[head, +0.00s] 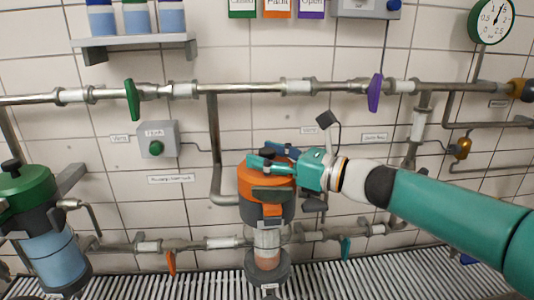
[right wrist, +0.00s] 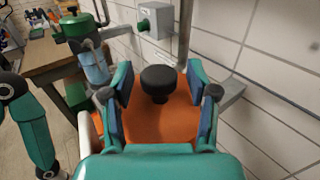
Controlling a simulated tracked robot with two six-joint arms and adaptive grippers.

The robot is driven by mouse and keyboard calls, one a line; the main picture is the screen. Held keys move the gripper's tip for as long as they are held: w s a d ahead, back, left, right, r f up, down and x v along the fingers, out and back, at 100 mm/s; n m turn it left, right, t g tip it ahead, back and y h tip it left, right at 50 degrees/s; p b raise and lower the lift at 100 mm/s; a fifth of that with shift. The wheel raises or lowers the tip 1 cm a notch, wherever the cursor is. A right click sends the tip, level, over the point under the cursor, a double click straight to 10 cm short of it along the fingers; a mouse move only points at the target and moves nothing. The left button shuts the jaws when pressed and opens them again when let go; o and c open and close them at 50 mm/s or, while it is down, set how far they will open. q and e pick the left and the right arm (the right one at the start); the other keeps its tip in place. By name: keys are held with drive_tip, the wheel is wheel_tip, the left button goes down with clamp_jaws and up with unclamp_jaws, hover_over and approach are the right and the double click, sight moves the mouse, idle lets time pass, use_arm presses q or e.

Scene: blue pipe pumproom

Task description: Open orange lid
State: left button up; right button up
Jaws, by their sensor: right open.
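The orange lid (head: 256,186) sits on top of a dark canister (head: 256,214) at the middle of the head view. The lid also fills the middle of the right wrist view (right wrist: 160,124), with a round black knob (right wrist: 159,78) on it. My right gripper (head: 270,157) reaches in from the right over the lid. It is open. In the right wrist view its fingers stand on both sides of the knob with visible gaps. My left gripper does not show.
A green-lidded tank (head: 28,187) with blue liquid stands at the left. Pipes with a green handle (head: 132,100) and a purple handle (head: 375,93) run along the tiled wall. A ribbed grate (head: 370,273) lies below.

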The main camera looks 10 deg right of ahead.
clamp_jaws()
drive_tip(key=shift+r, duration=0.1)
idle(0.3)
